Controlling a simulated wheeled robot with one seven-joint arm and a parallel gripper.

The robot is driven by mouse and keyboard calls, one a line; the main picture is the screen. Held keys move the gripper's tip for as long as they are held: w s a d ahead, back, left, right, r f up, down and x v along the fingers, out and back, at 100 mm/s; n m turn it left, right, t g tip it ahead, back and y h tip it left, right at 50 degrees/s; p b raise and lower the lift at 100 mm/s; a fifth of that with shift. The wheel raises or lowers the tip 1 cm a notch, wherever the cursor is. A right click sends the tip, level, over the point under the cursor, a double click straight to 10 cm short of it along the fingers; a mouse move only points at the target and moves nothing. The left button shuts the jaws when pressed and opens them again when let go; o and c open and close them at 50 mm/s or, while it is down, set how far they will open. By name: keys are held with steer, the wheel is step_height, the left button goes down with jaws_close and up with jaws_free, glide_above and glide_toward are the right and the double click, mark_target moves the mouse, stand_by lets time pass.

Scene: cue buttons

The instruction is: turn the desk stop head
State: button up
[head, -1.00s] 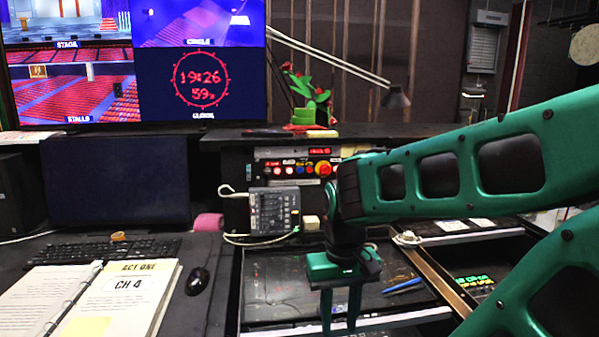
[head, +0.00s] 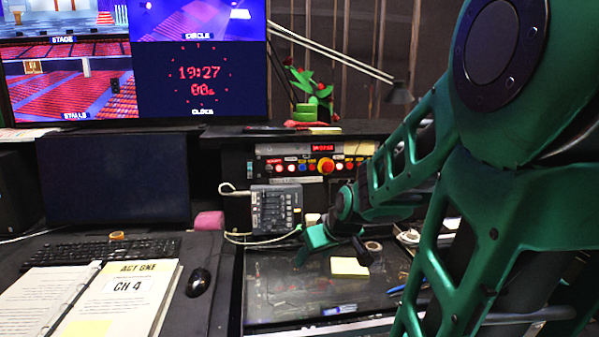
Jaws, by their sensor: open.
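The desk stop head is a round red knob (head: 326,166) with a yellow surround, on the panel at the back of the desk in the head view. It is in plain sight and nothing touches it. My gripper (head: 332,256) is open, below the panel and in front of it, over the dark desk surface. Its fingers appear spread, with nothing visible between them. It is apart from the red knob.
Small coloured buttons (head: 299,168) flank the knob. A grey keypad box (head: 275,209) with a cable stands left of my gripper. A yellow note (head: 349,266) lies on the dark desk surface (head: 285,285). An open binder (head: 120,295) and mouse (head: 198,282) are at left.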

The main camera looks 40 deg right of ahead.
steer(key=w+d+r+t+h, duration=0.2)
steer(key=w+d+r+t, duration=0.35)
steer(key=w+d, duration=0.2)
steer(key=m+t+h, duration=0.1)
steer(key=t+h, duration=0.2)
steer(key=h, duration=0.2)
glide_toward(328, 167)
steer(key=x, duration=0.8)
steer(key=shift+s, duration=0.1)
